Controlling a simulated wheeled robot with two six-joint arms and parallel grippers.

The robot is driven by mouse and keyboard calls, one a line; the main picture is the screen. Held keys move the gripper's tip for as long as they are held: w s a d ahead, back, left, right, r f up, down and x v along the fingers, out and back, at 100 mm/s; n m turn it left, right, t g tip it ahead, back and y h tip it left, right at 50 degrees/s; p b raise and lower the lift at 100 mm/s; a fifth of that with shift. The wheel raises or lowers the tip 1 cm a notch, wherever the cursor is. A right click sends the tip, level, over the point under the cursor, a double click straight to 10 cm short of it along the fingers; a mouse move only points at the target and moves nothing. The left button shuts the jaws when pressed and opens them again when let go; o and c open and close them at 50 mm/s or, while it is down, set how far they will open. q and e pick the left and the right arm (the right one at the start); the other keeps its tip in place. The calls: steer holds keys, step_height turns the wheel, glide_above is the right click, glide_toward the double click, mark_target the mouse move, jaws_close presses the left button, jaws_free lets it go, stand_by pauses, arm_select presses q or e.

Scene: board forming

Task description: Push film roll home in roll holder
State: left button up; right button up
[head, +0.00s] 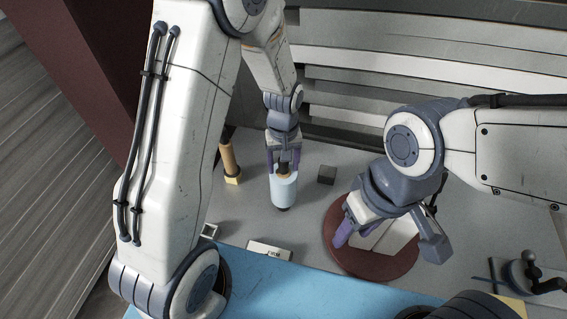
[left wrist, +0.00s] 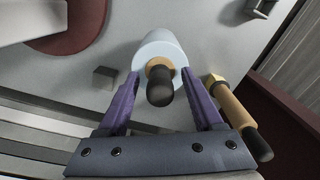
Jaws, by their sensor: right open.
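The film roll (head: 284,189) is a pale blue cylinder, upright or slightly tilted, near the middle of the grey table. In the left wrist view the roll (left wrist: 146,51) shows a tan core with a dark knob (left wrist: 160,88) sticking out toward my gripper. My left gripper (head: 284,166) is at its upper end. Its purple fingertips (left wrist: 160,73) meet opposite sides of the roll, with the knob between them. I cannot make out a separate roll holder; the roll's underside is hidden. My right gripper (head: 347,228) is open over a brown disc, away from the roll.
The brown round disc (head: 341,257) bears light pieces. A white labelled block (head: 270,249) and a blue surface (head: 300,280) lie in front.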

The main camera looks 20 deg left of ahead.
arm_select(q)
step_height(320, 180, up, 10)
steer(key=shift+r+b, duration=0.25)
steer(key=shift+b, duration=0.65)
